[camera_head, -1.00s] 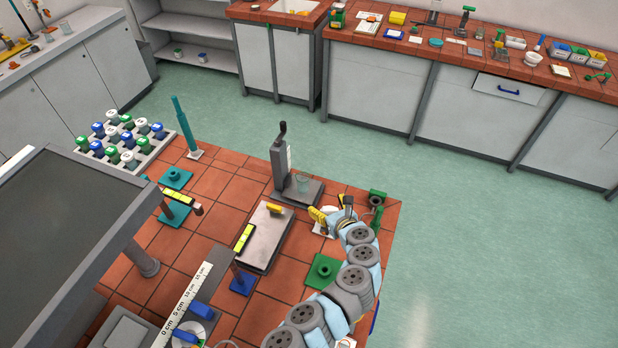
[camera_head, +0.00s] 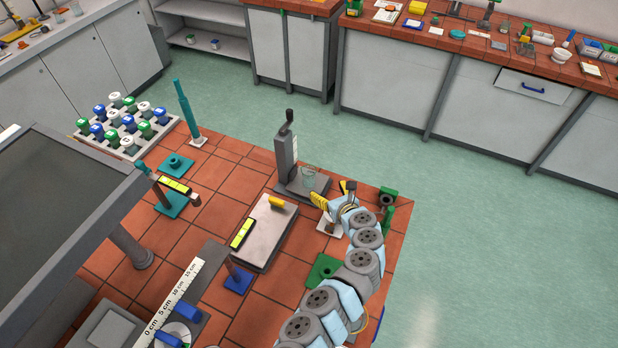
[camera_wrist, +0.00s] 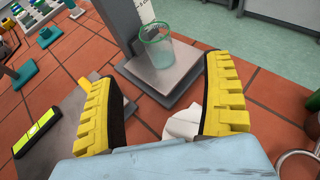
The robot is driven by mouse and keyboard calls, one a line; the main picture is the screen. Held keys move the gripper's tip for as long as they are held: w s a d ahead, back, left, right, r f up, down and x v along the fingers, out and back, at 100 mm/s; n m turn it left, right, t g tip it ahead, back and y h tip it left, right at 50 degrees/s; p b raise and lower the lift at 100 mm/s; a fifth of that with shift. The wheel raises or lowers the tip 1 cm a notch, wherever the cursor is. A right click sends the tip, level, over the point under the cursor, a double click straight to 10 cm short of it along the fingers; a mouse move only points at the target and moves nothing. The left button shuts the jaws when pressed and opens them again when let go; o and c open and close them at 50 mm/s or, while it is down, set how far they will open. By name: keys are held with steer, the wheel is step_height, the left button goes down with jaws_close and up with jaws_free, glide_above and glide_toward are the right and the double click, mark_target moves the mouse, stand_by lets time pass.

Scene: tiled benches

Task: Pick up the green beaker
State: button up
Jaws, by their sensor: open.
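The green beaker (camera_wrist: 156,46) is a clear glass with a green rim, upright on the grey base plate (camera_wrist: 176,83) of a stand in the wrist view. In the head view the beaker (camera_head: 308,176) stands on the same plate beside the dark grey column. My gripper (camera_wrist: 164,95) is open and empty, its two yellow ribbed fingers spread wide. The beaker appears beyond the fingertips, between them in the picture and apart from both. In the head view my gripper (camera_head: 333,194) is just right of and nearer than the beaker.
The stand's column (camera_head: 286,150) rises directly left of the beaker. A grey flat box (camera_head: 265,232) with a yellow block lies to the front left. A white object (camera_wrist: 184,124) lies below the fingers. Green fittings (camera_head: 387,198) stand at the bench's right edge.

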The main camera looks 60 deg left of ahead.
steer(key=shift+x, duration=1.3)
steer(key=b, duration=0.4)
glide_toward(307, 169)
steer(key=shift+w+a+f, duration=0.3)
steer(key=shift+a+f, duration=0.1)
steer(key=shift+w+a+f, duration=0.1)
steer(key=shift+a, duration=0.5)
steer(key=shift+a+f+b, duration=0.25)
steer(key=shift+a+b, duration=0.3)
steer(key=shift+a, duration=0.05)
steer(key=shift+s+a+f+b, duration=0.15)
steer(key=shift+a+b, duration=0.1)
steer(key=shift+a, duration=0.2)
steer(key=shift+s+a+b, duration=0.15)
steer(key=shift+a+b, duration=0.05)
steer(key=shift+a, duration=0.25)
steer(key=shift+a+f+b, duration=0.35)
steer(key=shift+a+b, duration=0.1)
steer(key=shift+a, duration=0.1)
steer(key=shift+w+a+b, duration=0.15)
steer(key=shift+a+b, duration=0.25)
steer(key=shift+a, duration=0.15)
